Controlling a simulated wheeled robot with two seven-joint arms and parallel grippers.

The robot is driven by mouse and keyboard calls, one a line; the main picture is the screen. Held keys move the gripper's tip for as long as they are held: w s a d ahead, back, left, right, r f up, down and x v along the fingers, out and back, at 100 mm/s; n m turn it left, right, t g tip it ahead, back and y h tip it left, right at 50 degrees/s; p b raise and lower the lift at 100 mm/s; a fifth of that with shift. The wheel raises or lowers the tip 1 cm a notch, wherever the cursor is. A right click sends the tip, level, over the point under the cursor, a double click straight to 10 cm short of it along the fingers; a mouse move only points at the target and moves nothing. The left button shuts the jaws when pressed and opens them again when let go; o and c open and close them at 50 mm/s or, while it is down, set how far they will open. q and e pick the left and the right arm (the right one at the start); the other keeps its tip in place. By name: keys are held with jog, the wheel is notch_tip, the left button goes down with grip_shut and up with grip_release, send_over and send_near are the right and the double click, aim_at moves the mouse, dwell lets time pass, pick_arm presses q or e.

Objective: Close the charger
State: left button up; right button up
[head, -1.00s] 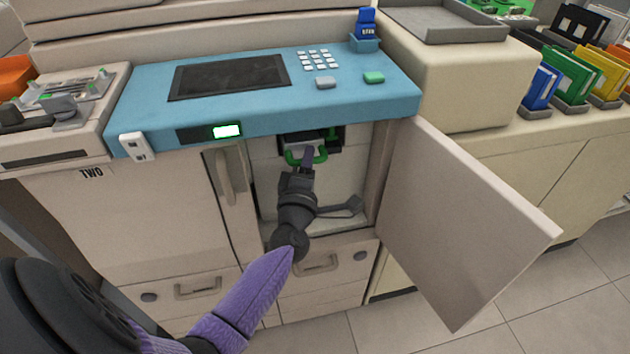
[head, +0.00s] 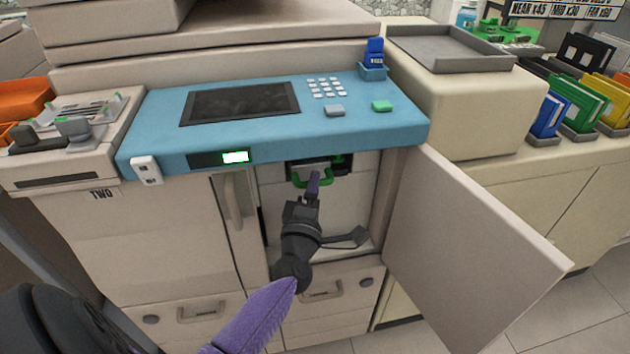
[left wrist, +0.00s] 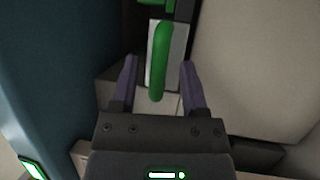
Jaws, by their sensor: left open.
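A dark unit with a green looped handle (head: 325,178) sits in the upper part of the open bay, just under the blue control panel; I take it to be the charger. In the left wrist view the green handle (left wrist: 161,55) shows as a bar lying between my fingers. My left gripper (head: 313,185), with purple fingers, is at the handle; in the left wrist view the gripper (left wrist: 158,72) is open, one finger on each side, with gaps to the bar. How far the unit sticks out is hard to tell. My right gripper is not in view.
The bay's door (head: 465,245) stands wide open to the right. The blue control panel (head: 230,135) overhangs the bay. A closed cabinet door with a vertical handle (head: 233,200) is at the left, drawers (head: 330,295) below. A grey lever (head: 348,238) sits low in the bay.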

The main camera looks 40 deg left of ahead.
pick_arm(q)
jog(key=p+v, duration=0.1)
jog(key=v, duration=0.7)
jog(key=shift+s, duration=0.2)
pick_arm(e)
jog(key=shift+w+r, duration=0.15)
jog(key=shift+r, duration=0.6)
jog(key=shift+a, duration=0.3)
